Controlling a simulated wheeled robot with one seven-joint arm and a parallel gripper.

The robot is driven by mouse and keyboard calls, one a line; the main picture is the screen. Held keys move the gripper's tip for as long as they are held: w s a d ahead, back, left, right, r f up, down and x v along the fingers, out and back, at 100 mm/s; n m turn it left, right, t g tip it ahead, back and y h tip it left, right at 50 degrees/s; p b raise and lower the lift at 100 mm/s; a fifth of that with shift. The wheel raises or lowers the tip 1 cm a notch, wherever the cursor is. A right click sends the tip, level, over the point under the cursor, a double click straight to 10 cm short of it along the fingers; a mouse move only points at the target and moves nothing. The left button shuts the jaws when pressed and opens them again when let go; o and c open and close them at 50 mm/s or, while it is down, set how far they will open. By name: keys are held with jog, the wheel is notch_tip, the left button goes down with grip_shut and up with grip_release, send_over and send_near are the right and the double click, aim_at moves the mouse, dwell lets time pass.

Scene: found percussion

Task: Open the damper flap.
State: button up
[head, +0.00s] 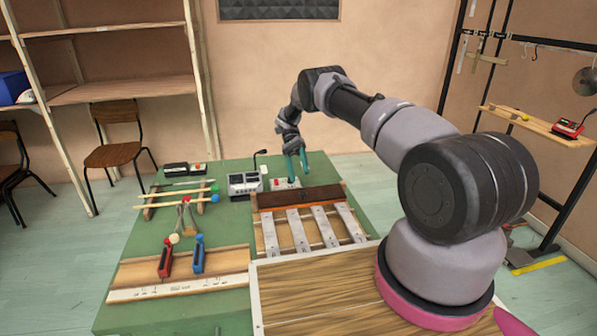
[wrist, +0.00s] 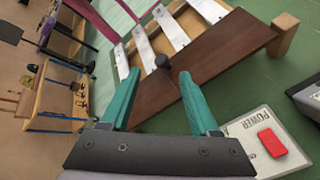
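The damper flap (head: 300,196) is a dark brown board lying across the far ends of several pale metal bars on a wooden frame. In the wrist view, the flap (wrist: 205,50) carries a small black knob (wrist: 162,61) at its edge by the bars. My gripper (head: 297,173) is above the table just beyond the flap, pointing down. In the wrist view, the teal fingers of my gripper (wrist: 160,74) are apart with nothing between them. The knob appears between and just beyond the fingertips; I cannot tell the exact gap.
A white POWER plate with a red button (wrist: 271,142) lies close beside the flap, near one finger. A grey device (head: 245,184) stands to its left. Mallets (head: 187,190) on a rack and red and blue blocks (head: 197,255) occupy the green table's left side.

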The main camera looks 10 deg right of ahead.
notch_tip(320, 180, up, 10)
dwell(0.6)
